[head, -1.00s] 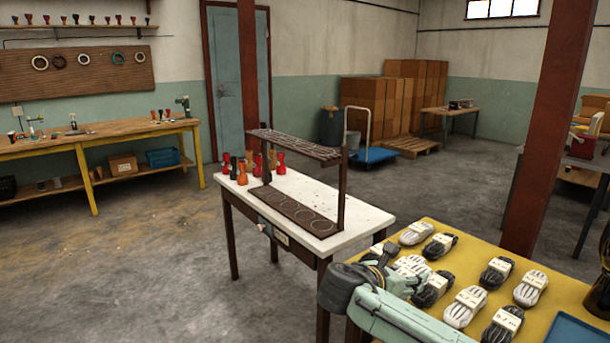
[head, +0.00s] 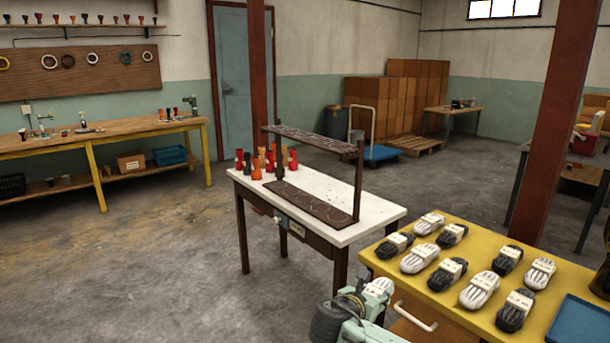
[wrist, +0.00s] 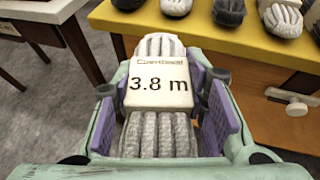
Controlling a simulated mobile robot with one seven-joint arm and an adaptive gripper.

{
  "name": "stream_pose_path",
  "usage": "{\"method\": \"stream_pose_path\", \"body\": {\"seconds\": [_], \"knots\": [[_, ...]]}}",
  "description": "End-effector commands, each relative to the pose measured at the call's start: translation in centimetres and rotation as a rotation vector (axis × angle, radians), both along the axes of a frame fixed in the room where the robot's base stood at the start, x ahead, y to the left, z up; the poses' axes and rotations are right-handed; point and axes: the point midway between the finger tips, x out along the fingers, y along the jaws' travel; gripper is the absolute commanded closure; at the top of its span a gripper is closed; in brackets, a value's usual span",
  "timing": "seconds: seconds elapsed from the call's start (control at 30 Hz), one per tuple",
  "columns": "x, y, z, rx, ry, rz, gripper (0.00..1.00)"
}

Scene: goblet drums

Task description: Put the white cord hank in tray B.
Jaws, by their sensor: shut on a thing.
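My gripper (wrist: 160,92) is shut on a pale cord hank (wrist: 159,134) with a white band reading "3.8 m". The hank lies lengthwise between the purple pads; its far end looks white and its near end greyer. In the head view my gripper (head: 362,298) is low at the left edge of the yellow table, with a bit of the held hank (head: 380,286) showing. A blue tray (head: 578,326) lies at the table's right, partly cut off by the frame; no letter can be read on it.
Several white and black banded hanks stand on the yellow table (head: 466,229) between my gripper and the blue tray. A drawer handle (head: 414,317) is on its near side. A white table (head: 335,226) with a dark rack and red and orange goblet drums stands behind to the left.

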Motion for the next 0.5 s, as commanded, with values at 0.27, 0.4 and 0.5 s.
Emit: {"method": "stream_pose_path", "body": {"seconds": [0.27,0.4,0.5], "knots": [[0.3,10.1,-11.7,0.001,0.005,0.376,0.88],[-0.9,14.2,-15.7,0.002,0.003,0.519,0.88],[-1.7,16.1,-17.4,0.001,0.002,0.584,0.88]]}}
